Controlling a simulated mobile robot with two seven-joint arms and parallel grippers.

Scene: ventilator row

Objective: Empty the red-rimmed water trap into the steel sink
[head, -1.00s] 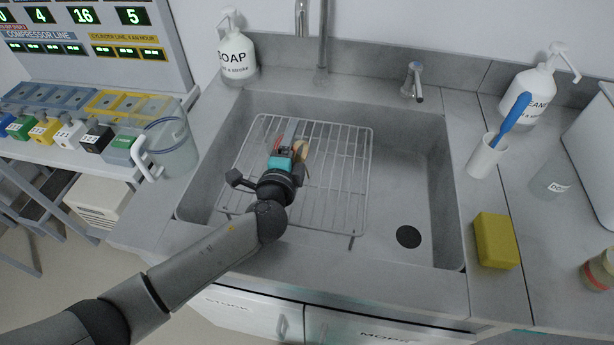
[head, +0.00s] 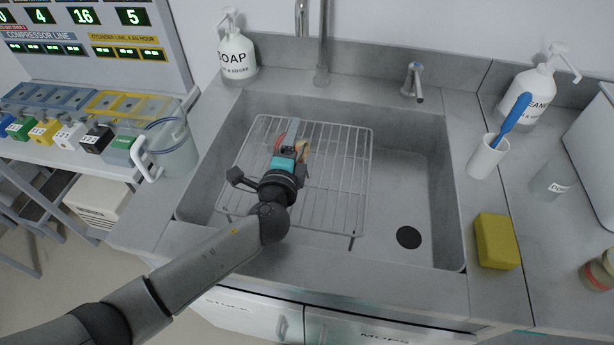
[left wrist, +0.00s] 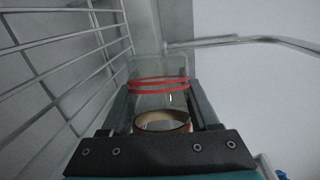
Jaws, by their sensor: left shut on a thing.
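The red-rimmed water trap (left wrist: 160,84) is a clear cup with red bands and a tan ring at its near end. It sits between the two fingers of my left gripper (left wrist: 162,105) in the left wrist view. In the head view my left gripper (head: 291,150) is shut on it above the wire rack in the steel sink (head: 400,190). The trap shows there only as small red and tan bits, mostly hidden by the gripper. It looks tipped over; I cannot tell whether water is in it. My right gripper is not in view.
A wire rack (head: 335,190) covers the sink's left part; the drain (head: 409,237) is at right. A tap (head: 322,45) stands behind. A clear jug (head: 173,150) is left. A yellow sponge (head: 497,241), brush cup (head: 487,157) and red-banded jar (head: 600,272) are right.

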